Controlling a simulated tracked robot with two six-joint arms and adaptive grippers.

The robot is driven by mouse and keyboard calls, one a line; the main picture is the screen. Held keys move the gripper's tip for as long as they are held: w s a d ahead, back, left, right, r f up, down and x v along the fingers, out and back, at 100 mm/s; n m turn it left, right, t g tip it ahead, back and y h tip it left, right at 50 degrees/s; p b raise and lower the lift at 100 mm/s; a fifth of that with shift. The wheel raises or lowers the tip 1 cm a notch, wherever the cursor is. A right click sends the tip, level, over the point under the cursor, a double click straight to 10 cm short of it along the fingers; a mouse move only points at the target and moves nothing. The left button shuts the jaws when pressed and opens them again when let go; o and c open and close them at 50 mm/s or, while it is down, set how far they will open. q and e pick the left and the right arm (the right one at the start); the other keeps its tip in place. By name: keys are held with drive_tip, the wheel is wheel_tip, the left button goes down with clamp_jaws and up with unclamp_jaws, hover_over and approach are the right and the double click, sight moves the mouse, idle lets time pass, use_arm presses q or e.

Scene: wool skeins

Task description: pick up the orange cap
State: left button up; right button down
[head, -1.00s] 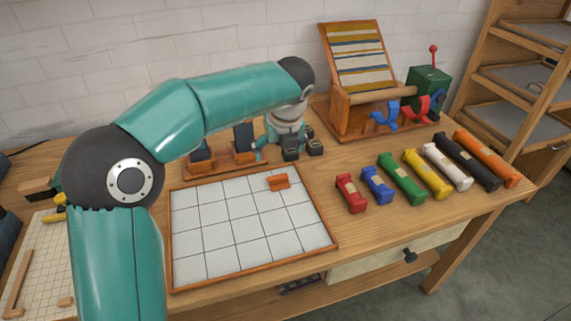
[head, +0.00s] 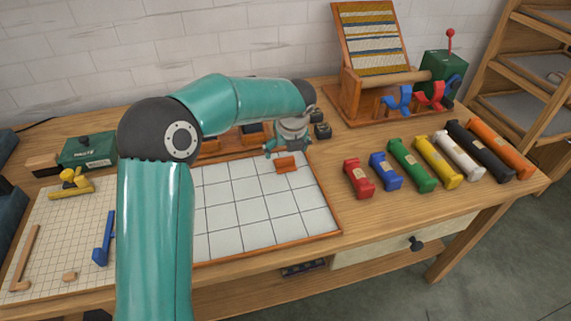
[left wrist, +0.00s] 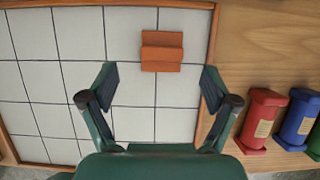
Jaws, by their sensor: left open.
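The orange cap (head: 286,164) is a small stepped block on the white gridded board (head: 240,222), near its back right corner. My left gripper (head: 287,149) is just behind and above it in the head view. In the left wrist view the gripper (left wrist: 159,78) is open and empty, with its fingers spread to either side below the orange cap (left wrist: 161,51). The cap lies ahead of the fingertips, roughly centred between them, and nothing hides it there. I cannot tell the exact height of the fingertips above the board. My right gripper is not in view.
Several coloured skeins, from red (head: 358,178) to orange (head: 500,148), lie right of the board. A loom (head: 372,60) and a green box (head: 441,72) stand at the back right. A second gridded board with a blue tool (head: 105,240) is at the left.

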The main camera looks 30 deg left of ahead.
sight(285, 159)
use_arm(q)
drive_tip(key=x, duration=0.5)
drive_tip(key=shift+d, duration=0.15)
drive_tip(key=c, duration=0.9)
